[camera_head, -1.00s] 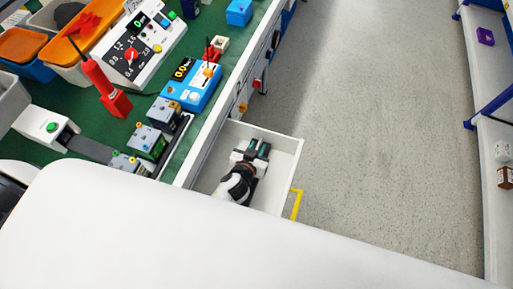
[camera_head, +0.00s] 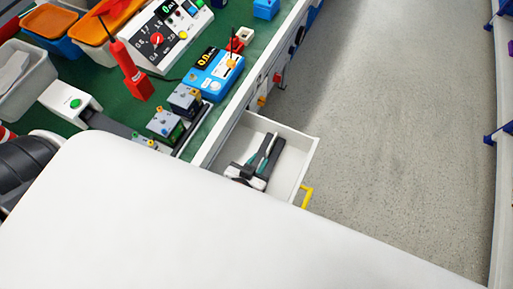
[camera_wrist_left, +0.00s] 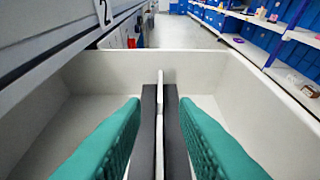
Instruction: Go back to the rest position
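My left gripper (camera_head: 270,148) is over or inside the open white drawer (camera_head: 300,170), and its wrist is hidden behind a large white part of my own body. In the left wrist view its two teal pads (camera_wrist_left: 160,130) stand well apart, so it is open. Two dark bars with a pale strip between them show in the middle there; I cannot tell what they are. No object is seen held. The drawer's walls (camera_wrist_left: 215,62) also show around the fingers. My right gripper is not in view.
The green bench (camera_head: 135,112) holds a white panel with a red knob (camera_head: 157,39), a blue meter (camera_head: 213,75), a red probe (camera_head: 131,72) and bins. A yellow handle (camera_head: 307,194) is on the drawer front. Grey floor (camera_head: 400,120) to the right is clear, with shelves beyond.

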